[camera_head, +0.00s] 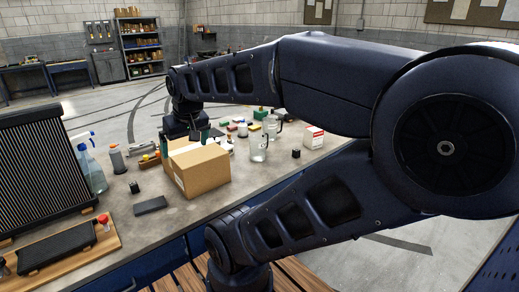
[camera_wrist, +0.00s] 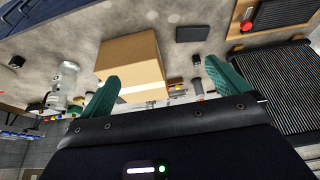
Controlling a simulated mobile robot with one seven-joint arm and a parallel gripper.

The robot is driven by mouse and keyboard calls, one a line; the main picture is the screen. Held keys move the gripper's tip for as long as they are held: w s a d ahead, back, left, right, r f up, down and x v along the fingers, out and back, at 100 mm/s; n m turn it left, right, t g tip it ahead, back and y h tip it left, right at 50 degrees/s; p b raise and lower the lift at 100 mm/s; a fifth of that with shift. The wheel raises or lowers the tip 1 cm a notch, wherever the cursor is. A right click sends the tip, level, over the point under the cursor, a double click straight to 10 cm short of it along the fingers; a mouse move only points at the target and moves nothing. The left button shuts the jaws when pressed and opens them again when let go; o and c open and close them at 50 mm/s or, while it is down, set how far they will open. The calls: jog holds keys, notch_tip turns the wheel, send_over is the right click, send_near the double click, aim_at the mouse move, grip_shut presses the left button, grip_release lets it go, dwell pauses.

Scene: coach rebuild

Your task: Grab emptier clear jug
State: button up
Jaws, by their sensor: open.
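A clear jug (camera_head: 258,147) with a handle stands on the workbench, right of the cardboard box in the head view. A second clear jug (camera_head: 273,126) stands just behind it, partly hidden by it. I cannot tell their fill levels. One clear jug (camera_wrist: 67,77) shows at the left in the wrist view, outside my fingers. My gripper (camera_wrist: 161,72) is open and empty, its green fingers spread wide with the cardboard box in view between them. In the head view my gripper (camera_head: 194,133) is above the bench behind the box, partly hidden by it.
The cardboard box (camera_head: 200,172) stands in front of my gripper. A spray bottle (camera_head: 92,168), a black block (camera_head: 150,205) and a radiator (camera_head: 42,165) are on the left. A red-and-white carton (camera_head: 314,137) and a small black cube (camera_head: 296,153) stand right of the jugs.

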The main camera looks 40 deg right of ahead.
jog(key=w+d+m, duration=0.2)
jog(key=w+d, duration=0.5)
jog(key=w, duration=0.3)
jog(key=m+h, duration=0.3)
jog(key=m, duration=0.3)
send_near(258, 139)
jog(key=shift+g, duration=0.4)
jog(key=shift+a+f+x, duration=0.1)
jog(key=shift+a+x, duration=0.05)
jog(key=shift+x, duration=1.2)
jog(key=shift+a+f+x, duration=0.1)
jog(key=shift+a+x, duration=0.1)
jog(key=shift+x, duration=1.15)
jog(key=shift+a+x, duration=0.15)
jog(key=shift+x, duration=1.2)
jog(key=shift+s, duration=0.15)
jog(key=c, duration=1.1)
